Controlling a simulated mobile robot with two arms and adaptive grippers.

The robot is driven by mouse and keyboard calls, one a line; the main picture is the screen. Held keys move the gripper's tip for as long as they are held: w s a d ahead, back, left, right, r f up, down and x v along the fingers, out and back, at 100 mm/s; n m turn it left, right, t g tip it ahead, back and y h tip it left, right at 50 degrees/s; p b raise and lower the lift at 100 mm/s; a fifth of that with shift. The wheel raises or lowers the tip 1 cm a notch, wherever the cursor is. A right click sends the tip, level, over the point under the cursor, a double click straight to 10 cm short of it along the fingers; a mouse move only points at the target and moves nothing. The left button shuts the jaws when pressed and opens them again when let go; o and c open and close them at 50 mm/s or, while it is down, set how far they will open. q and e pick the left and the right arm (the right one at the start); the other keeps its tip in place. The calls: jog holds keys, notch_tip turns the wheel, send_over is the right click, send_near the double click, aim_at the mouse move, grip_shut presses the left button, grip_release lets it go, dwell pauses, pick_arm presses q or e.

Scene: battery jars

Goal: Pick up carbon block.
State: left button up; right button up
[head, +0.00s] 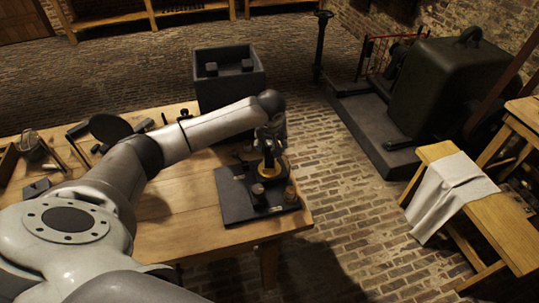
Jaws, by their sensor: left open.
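My left gripper (269,142) points down over a dark board (235,200) at the right end of the wooden table. It is open, and its tips are close to a dark upright piece (268,163) with a yellow ring (270,171) around it. I cannot tell whether they touch. This upright piece may be the carbon block, but the view is too small to be sure. Small round brown knobs (291,191) stand on the board's near side. My left arm hides part of the table. My right gripper is not in view.
A black open bin (230,92) with dark blocks inside stands beyond the table (180,220). Dark tools and a round black disc (110,127) lie at the table's left. A bench with a white cloth (450,195) and a large dark machine (445,90) stand at right.

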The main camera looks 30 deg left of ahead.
aim_at(269, 159)
pick_arm(q)
jog(key=x, duration=0.2)
jog(key=p+x, duration=0.1)
jog(key=shift+s+a+f, duration=0.15)
jog(key=shift+s+a, duration=0.05)
jog(key=shift+a, duration=0.05)
jog(key=shift+w+a+f, duration=0.1)
jog(key=shift+w+f, duration=0.15)
jog(key=shift+f, duration=0.4)
jog(key=c, duration=1.1)
grip_shut()
jog(key=shift+r, duration=0.2)
